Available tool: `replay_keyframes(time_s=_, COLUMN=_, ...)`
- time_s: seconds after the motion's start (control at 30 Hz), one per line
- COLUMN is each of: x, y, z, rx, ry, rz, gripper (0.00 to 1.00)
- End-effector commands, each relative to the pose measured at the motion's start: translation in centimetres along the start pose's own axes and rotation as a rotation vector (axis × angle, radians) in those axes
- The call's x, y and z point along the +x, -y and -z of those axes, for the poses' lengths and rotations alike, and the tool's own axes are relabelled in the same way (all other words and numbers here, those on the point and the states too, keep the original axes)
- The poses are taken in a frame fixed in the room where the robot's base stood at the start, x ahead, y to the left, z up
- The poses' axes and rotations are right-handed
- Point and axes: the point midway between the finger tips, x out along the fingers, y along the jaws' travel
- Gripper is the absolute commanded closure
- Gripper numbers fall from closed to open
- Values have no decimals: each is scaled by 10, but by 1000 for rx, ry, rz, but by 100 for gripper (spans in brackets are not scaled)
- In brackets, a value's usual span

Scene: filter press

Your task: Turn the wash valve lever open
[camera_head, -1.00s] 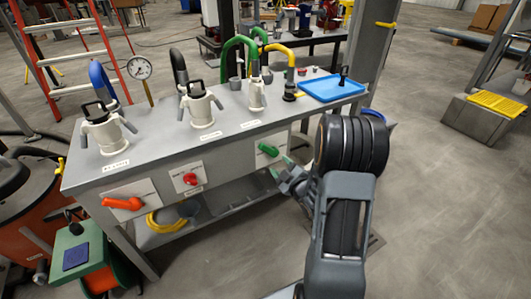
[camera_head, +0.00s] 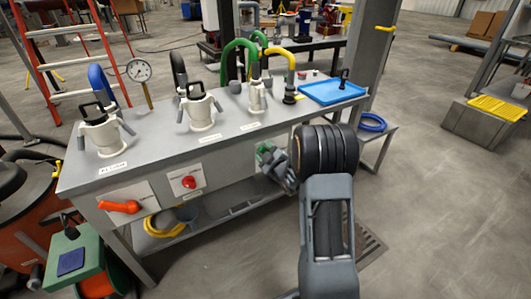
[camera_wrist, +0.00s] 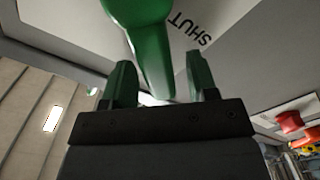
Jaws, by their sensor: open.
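A green lever (camera_wrist: 150,45) is on a pale panel with the word SHUT in the wrist view. Its rounded hub is at the top and its handle reaches down between my fingers. My gripper (camera_wrist: 162,84) is open, with one green-tipped finger on each side of the handle and gaps showing. In the head view my gripper (camera_head: 277,167) is at the right end of the bench front and hides most of the green lever (camera_head: 263,149). I cannot read whether its panel says wash.
An orange lever (camera_head: 120,206) and a red knob (camera_head: 189,182) are on panels further left on the bench (camera_head: 150,164). A blue tray (camera_head: 332,91) is on the bench top above my gripper.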

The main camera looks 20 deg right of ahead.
Motion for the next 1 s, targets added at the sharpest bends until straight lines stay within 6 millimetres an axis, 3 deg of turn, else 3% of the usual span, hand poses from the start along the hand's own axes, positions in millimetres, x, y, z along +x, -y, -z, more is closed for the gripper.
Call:
replay_keyframes(time_s=0.13, x=0, y=0, z=0, rx=0, ry=0, rz=0, gripper=49)
replay_keyframes(time_s=0.67, x=0, y=0, z=0, rx=0, ry=-1, rz=0, gripper=99)
replay_keyframes(time_s=1.0, x=1, y=2, z=3, rx=11, ry=-6, rz=5, gripper=100)
